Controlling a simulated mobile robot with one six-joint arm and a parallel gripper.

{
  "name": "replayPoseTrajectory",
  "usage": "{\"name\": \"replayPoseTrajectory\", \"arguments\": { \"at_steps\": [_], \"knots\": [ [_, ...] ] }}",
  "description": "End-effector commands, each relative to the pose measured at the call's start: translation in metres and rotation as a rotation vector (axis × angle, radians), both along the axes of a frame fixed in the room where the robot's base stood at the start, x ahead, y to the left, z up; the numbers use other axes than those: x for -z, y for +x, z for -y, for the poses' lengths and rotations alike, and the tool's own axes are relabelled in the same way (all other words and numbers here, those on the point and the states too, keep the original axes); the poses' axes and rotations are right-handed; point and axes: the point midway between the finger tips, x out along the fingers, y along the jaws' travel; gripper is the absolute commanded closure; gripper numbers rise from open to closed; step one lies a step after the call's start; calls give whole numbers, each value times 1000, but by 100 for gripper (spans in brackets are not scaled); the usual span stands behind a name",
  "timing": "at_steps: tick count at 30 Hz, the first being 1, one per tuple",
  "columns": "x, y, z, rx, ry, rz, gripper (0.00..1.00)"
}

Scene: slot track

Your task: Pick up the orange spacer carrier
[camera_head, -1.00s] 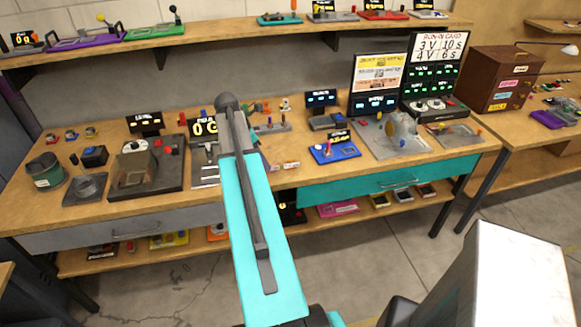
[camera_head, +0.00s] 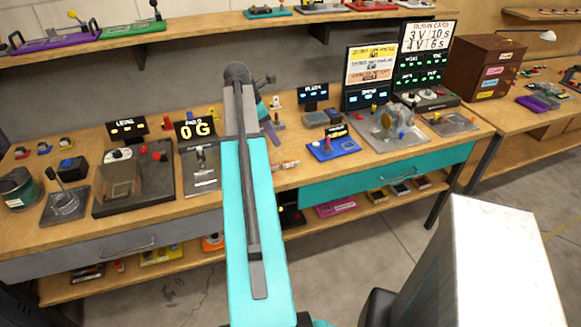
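I cannot clearly pick out the orange spacer carrier. A small pale and orange piece (camera_head: 276,103) stands on the workbench just right of my arm, too small to identify. The bench behind my arm is hidden. My raised teal arm crosses the middle of the view. My gripper seems to be at its far end, over the back of the bench, mostly hidden by the arm. Only a dark part shows right of the arm's top, so I cannot see the fingers or anything held.
The wooden workbench (camera_head: 330,175) holds a blue device (camera_head: 333,148), a grey scale (camera_head: 202,170) reading 0 G and a dark grey machine (camera_head: 133,185). Small coloured pieces (camera_head: 44,147) sit at the back left. An upper shelf (camera_head: 200,36) runs above. Screens (camera_head: 372,75) stand at the right.

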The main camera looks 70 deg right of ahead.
Motion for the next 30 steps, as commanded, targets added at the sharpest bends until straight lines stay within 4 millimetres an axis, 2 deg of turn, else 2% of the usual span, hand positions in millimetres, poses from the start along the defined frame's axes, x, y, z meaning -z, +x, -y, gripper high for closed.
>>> {"name": "replayPoseTrajectory", "arguments": {
  "at_steps": [8, 24, 30],
  "knots": [
    [12, -11, 8, 12, 1, -1, 61],
    [65, -31, 23, 15, 2, -2, 61],
    [78, -35, 27, 16, 1, -1, 61]
  ]
}}
